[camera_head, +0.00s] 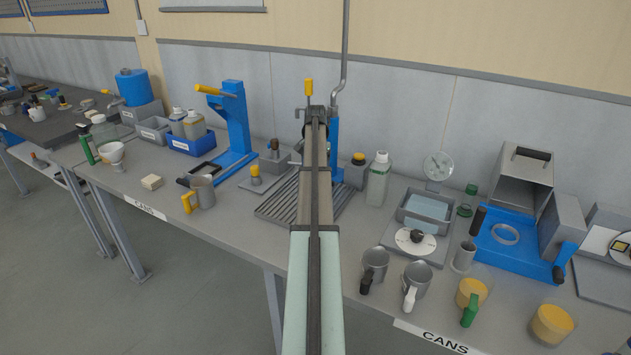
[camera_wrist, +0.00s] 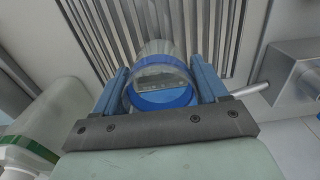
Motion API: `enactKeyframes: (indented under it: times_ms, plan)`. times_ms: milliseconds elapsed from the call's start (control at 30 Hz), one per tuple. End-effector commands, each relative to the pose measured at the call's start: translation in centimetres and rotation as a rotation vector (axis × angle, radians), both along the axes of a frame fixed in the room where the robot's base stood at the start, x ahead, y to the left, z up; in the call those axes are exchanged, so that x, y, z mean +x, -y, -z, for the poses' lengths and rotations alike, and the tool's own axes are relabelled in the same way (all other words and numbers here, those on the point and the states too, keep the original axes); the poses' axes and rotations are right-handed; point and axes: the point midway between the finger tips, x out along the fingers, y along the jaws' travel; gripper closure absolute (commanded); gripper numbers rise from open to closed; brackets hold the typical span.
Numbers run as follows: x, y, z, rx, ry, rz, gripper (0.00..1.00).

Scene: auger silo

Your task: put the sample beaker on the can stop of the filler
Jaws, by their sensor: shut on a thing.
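My gripper (camera_wrist: 159,70) is shut on the sample beaker (camera_wrist: 160,92), a clear beaker with a blue band, held between two blue fingers in the wrist view. Behind the beaker in that view is a ribbed metal grate (camera_wrist: 105,25); the gap between them cannot be judged. In the head view my arm hides the gripper and the beaker. The grate (camera_head: 276,203) shows on both sides of the arm there. A blue column (camera_head: 334,150) with a grey pipe above stands behind the arm, likely the filler. I cannot make out its can stop.
A blue stand with a yellow lever (camera_head: 234,118) is left of the grate. Metal mugs (camera_head: 375,265) line the front right edge. A grey block with a rod (camera_wrist: 292,72) is at the right in the wrist view.

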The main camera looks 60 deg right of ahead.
Motion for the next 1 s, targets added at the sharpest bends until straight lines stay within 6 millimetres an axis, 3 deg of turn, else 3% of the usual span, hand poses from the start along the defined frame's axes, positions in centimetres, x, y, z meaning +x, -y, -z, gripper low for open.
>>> enactKeyframes:
  times_ms: [467,867,900,1000]
  plan:
    - [0.0,0.0,4.6,0.0,0.0,0.001,0.57]
    - [0.0,0.0,5.0,0.0,0.0,0.001,0.57]
    - [0.0,0.0,5.0,0.0,0.0,0.001,0.25]
    - [0.0,0.0,5.0,0.0,0.0,0.001,0.16]
